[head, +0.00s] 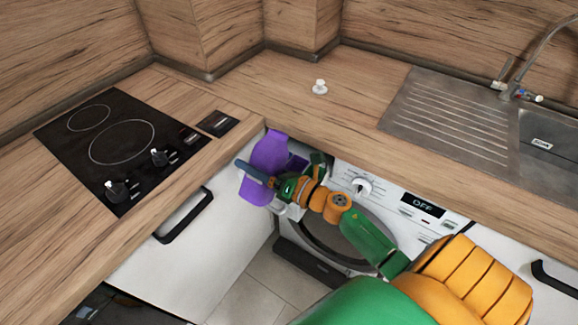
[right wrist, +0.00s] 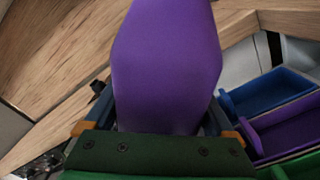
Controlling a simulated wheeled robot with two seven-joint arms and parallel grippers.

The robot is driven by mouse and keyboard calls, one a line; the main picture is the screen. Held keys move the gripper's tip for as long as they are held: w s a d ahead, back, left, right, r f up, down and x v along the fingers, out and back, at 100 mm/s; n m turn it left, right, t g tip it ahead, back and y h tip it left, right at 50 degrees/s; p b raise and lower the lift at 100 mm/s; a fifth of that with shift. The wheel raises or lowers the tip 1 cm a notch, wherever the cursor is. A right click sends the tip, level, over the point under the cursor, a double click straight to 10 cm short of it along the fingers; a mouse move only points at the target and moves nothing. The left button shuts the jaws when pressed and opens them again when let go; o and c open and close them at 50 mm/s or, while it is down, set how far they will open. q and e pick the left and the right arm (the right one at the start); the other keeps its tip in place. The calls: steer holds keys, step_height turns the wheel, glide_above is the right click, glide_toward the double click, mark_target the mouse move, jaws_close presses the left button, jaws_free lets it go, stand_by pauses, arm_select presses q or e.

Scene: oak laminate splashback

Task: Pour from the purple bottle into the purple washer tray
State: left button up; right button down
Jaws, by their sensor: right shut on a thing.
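My right gripper (head: 256,176) is shut on the purple bottle (head: 268,152), in front of the washing machine and below the counter edge. The bottle is tilted, and in the right wrist view the bottle (right wrist: 165,65) fills the middle between the two fingers. The purple washer tray (right wrist: 290,128) is pulled out at the right of that view, between a blue tray (right wrist: 270,92) and a green tray (right wrist: 302,166). The bottle is left of the trays there, apart in the picture. Its mouth is not clearly seen, nor any liquid. My left gripper is not in view.
The washing machine (head: 362,218) sits under the counter, its display reading OFF. A small white object (head: 320,87) stands on the counter. A hob (head: 120,148) is at left, a steel sink (head: 545,150) at right. The counter edge runs close beside the bottle.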

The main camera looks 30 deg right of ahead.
steer(key=shift+s+a, duration=0.1)
steer(key=shift+a, duration=0.05)
steer(key=shift+f, duration=0.2)
stand_by(0.3)
steer(key=shift+m, duration=0.3)
steer(key=shift+f, duration=0.2)
steer(key=shift+f, duration=0.1)
steer(key=shift+f+m+b, duration=0.15)
steer(key=shift+m+b, duration=0.15)
stand_by(0.4)
steer(key=shift+s+a+f+m, duration=0.1)
steer(key=shift+a+f+m, duration=0.25)
steer(key=shift+m, duration=0.55)
stand_by(1.6)
steer(key=shift+s+a+r+m+p, duration=0.1)
steer(key=shift+a+r+m+p, duration=0.1)
steer(key=shift+r+m+p, duration=0.85)
stand_by(1.4)
steer(key=shift+f+p, duration=0.45)
stand_by(0.7)
